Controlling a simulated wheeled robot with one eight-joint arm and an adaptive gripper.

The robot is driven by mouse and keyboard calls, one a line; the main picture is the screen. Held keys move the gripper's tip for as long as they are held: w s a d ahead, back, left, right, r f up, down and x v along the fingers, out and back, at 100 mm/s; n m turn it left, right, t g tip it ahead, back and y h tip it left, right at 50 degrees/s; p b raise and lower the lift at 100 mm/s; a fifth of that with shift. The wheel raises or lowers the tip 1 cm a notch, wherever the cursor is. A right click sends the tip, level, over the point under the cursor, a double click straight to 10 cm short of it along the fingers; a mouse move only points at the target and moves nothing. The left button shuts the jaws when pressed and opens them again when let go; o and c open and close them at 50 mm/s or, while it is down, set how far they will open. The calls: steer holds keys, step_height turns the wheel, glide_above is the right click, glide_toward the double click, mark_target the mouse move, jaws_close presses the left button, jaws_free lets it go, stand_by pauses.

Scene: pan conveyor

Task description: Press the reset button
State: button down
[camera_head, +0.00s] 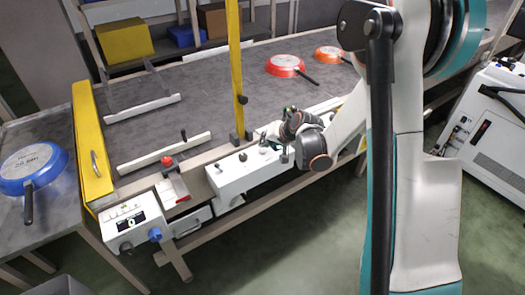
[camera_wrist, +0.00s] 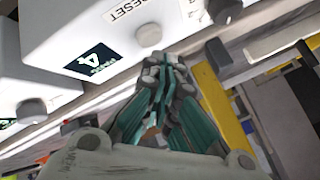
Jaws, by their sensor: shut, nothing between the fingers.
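A white control box (camera_head: 235,178) stands along the near edge of the conveyor, with small knobs on it. In the wrist view the white box (camera_wrist: 100,45) carries a RESET label (camera_wrist: 130,10). A grey round button (camera_wrist: 150,36) sticks out just below that label. My gripper (camera_wrist: 158,60) is shut and empty, its fingertips close to this button; I cannot tell if they touch it. In the head view my gripper (camera_head: 272,135) is at the right part of the box, and the reset button is not clearly told apart there.
Other grey buttons (camera_wrist: 224,10) and (camera_wrist: 32,110) lie to either side. A yellow post (camera_head: 238,75) rises just behind the box. A red emergency button (camera_head: 168,161) and a panel with a blue knob (camera_head: 155,234) are at left. Red pans (camera_head: 285,66) lie on the belt.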

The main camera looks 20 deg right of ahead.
mark_target(265, 150)
steer(key=shift+f, duration=0.15)
steer(key=shift+f+b, duration=0.3)
steer(key=shift+b, duration=0.15)
steer(key=shift+f, duration=0.5)
stand_by(0.8)
steer(key=shift+r, duration=0.1)
steer(key=shift+r+p, duration=0.45)
steer(key=shift+r, duration=0.4)
steer(key=shift+r, duration=0.1)
steer(key=shift+r+p, duration=1.6)
steer(key=shift+r, duration=0.85)
